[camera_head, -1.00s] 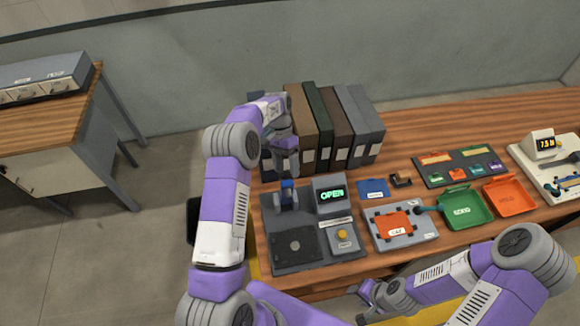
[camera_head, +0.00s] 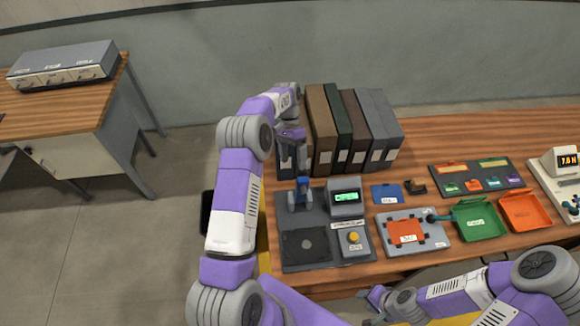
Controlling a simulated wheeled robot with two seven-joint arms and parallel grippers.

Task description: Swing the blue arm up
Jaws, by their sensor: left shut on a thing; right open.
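The grey device (camera_head: 283,262) stands at the left end of the wooden table. Its blue arm (camera_head: 300,186) stands upright at the back left of the device, beside a small green-lit display (camera_head: 347,197). My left gripper (camera_head: 302,165) reaches down from above and is shut on the upper end of the blue arm; the wrist partly hides the contact. My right gripper (camera_head: 375,297) is open and empty, low in front of the table edge.
Several binders (camera_head: 345,130) stand close behind the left gripper. A yellow button (camera_head: 353,237) is on the device's front right. Right of it are a grey plate with an orange card (camera_head: 404,232), a green tray (camera_head: 482,220) and an orange tray (camera_head: 526,212). A side desk (camera_head: 65,105) stands at left.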

